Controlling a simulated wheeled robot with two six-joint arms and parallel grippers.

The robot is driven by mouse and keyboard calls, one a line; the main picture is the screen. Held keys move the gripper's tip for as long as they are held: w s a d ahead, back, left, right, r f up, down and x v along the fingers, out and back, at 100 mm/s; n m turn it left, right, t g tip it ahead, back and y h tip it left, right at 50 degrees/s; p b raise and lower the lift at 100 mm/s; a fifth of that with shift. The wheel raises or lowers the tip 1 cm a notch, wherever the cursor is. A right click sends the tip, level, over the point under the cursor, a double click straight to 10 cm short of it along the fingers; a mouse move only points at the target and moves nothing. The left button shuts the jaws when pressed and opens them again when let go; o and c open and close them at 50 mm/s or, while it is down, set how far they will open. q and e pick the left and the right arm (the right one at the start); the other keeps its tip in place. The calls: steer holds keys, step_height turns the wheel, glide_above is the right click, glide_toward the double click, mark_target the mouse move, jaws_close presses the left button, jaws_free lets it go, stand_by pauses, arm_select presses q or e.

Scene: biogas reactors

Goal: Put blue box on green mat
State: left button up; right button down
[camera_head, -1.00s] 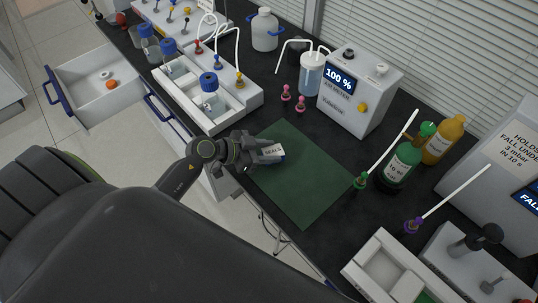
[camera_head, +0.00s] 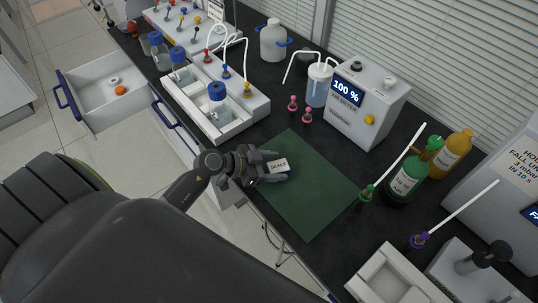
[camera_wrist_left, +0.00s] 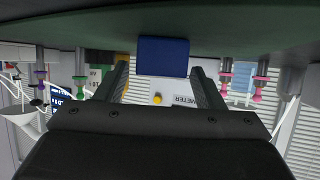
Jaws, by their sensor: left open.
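The blue box (camera_head: 279,165), with a white label reading "SEALS" on top, sits on the green mat (camera_head: 315,195) near its left edge. My left gripper (camera_head: 281,166) is open, with one finger on each side of the box. In the left wrist view, which is upside down, the blue face of the box (camera_wrist_left: 163,57) shows between the two spread fingers (camera_wrist_left: 160,78), against the green mat (camera_wrist_left: 240,28). Gaps show between the box and both fingers. My right gripper is not in view.
A white meter reading 100 % (camera_head: 365,100) and pink-topped stoppers (camera_head: 307,116) stand behind the mat. A green bottle (camera_head: 405,182) and a green-stoppered tube (camera_head: 367,193) are at its right. A white rack (camera_head: 222,112) lies left. An open drawer (camera_head: 115,92) juts out at far left.

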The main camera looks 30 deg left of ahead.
arm_select(q)
steer(key=v, duration=1.2)
steer(key=shift+r+b, duration=0.15)
steer(key=shift+b, duration=0.2)
